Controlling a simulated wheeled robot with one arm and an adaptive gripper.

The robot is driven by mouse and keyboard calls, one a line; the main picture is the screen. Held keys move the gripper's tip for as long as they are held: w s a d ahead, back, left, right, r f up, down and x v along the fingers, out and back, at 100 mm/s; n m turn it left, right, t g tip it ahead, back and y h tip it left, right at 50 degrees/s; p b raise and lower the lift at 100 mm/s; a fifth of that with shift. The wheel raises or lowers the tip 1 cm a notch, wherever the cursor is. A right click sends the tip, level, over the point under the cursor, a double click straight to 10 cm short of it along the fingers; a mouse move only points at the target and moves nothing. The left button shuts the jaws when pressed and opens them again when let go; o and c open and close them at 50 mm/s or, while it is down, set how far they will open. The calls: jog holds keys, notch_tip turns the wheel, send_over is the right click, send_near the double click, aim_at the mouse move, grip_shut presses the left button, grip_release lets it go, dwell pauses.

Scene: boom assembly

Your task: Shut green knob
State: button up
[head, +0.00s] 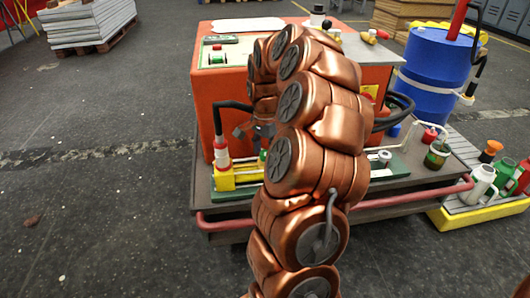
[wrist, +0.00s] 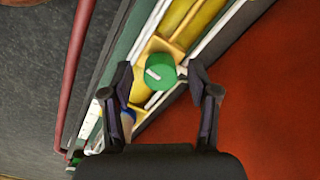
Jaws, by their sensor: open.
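The green knob (wrist: 160,71) is a round green cap with a white bar mark on its top, set on a yellow fitting (wrist: 160,47) in the wrist view. My gripper (wrist: 160,78) is open, with one dark finger on each side of the knob. Whether the fingers touch the knob cannot be told. In the head view my gripper (head: 257,130) is low in front of the orange cabinet, partly hidden by my copper arm. A small green part shows just below it, and I cannot tell if it is the same knob.
The orange cabinet (head: 205,95) stands close behind the gripper. A red rail (head: 225,222) edges the cart. A red, white and yellow post (head: 222,165) with a black hose stands left of my gripper.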

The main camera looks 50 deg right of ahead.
jog(key=shift+c, duration=0.2)
grip_shut()
dwell(0.3)
jog(key=m+p, duration=0.1)
jog(key=m, duration=0.4)
jog(key=shift+r, duration=0.15)
jog(key=shift+m+p, duration=0.95)
jog(key=shift+m, duration=0.35)
jog(key=shift+o, duration=0.2)
grip_release()
